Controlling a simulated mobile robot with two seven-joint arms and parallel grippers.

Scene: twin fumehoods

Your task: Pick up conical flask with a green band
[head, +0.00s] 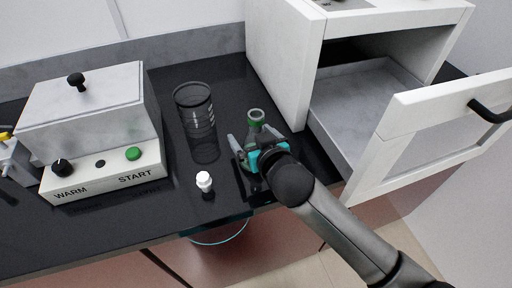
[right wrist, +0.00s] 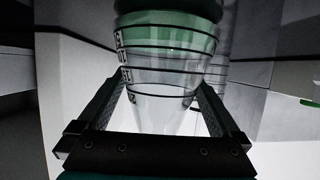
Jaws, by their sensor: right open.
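The conical flask with a green band (head: 256,117) stands on the black counter, its round mouth and green neck showing in the head view. My right gripper (head: 253,139) is at the flask, and its wrist hides the flask's lower part there. In the right wrist view the clear flask (right wrist: 165,75) with black graduation lines and the green band fills the middle. The right gripper (right wrist: 163,95) is open, with one finger on each side of the flask. I cannot tell whether either finger touches the glass. My left gripper is not in view.
A clear graduated beaker (head: 195,108) stands left of the flask. A small white-capped vial (head: 204,181) is near the counter's front edge. A white warmer box (head: 100,135) stands at the left.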

